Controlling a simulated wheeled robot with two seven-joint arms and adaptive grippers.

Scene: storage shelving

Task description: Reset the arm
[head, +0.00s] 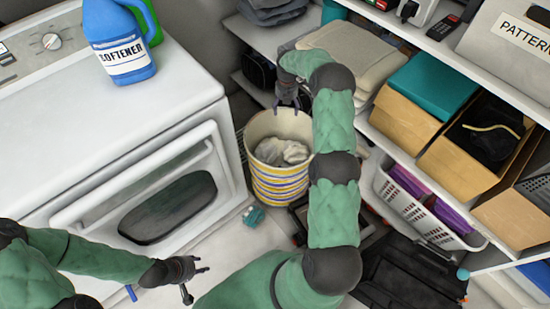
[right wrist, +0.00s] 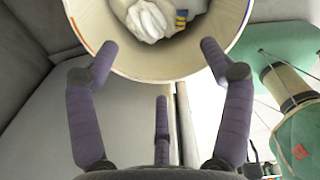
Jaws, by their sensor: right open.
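My right arm reaches up the middle of the head view, and its gripper (head: 288,102) points down at the back rim of a striped round basket (head: 280,187). In the right wrist view, the right gripper's fingers (right wrist: 156,48) are spread wide with nothing between them but the basket's pale rim (right wrist: 165,68) beyond. I cannot tell whether they touch it. Crumpled light cloth (head: 283,152) lies in the basket and also shows in the right wrist view (right wrist: 152,18). My left gripper (head: 198,281) is open and empty, low in front of the white machine.
A white front-loading machine (head: 105,110) with a blue softener bottle (head: 119,45) on top stands at left. Shelves with cardboard boxes (head: 405,112), folded cloth (head: 350,52) and a white basket (head: 420,208) line the right. A black crate (head: 410,272) and a small teal object (head: 253,216) are on the floor.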

